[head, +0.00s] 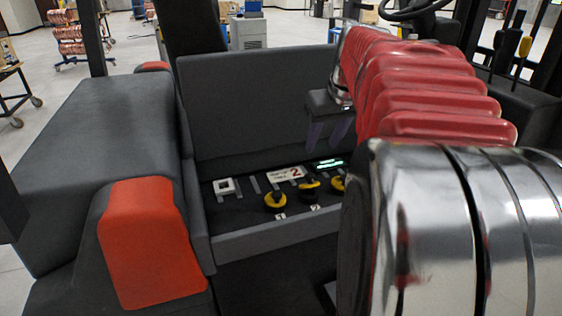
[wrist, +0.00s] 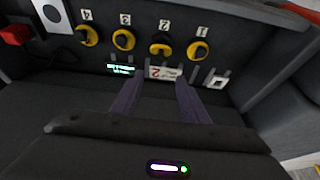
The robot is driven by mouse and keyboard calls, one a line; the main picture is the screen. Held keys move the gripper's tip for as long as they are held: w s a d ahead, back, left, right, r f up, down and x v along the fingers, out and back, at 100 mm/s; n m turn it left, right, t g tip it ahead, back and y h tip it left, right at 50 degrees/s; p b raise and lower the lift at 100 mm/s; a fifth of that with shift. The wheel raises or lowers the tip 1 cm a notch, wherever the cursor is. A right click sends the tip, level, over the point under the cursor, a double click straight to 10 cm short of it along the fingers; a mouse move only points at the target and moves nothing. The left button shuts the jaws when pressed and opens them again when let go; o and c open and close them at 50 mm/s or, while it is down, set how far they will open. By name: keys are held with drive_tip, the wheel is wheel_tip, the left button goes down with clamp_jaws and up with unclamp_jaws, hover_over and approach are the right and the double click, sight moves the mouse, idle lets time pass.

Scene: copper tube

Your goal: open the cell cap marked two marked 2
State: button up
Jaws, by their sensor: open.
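My gripper (wrist: 158,85) is open and empty. Its two purple fingers point toward the panel, roughly in line with cap 2 and apart from it. In the head view my gripper (head: 327,136) hangs above and to the right of the caps. A white card with a red 2 (head: 287,174) lies behind the caps.
Cap 1 (wrist: 197,49), cap 3 (wrist: 123,40) and cap 4 (wrist: 87,36) sit in the same row. A lit green display (wrist: 121,70) and a white square tag (wrist: 218,81) are close by. A grey front wall (head: 275,236) and tall back panel (head: 262,100) bound the tray.

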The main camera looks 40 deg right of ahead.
drive_tip(key=x, duration=1.3)
drive_tip(key=shift+w+f, duration=0.15)
drive_tip(key=shift+f, duration=0.2)
drive_tip(key=shift+c, duration=0.5)
drive_tip(key=c, duration=0.9)
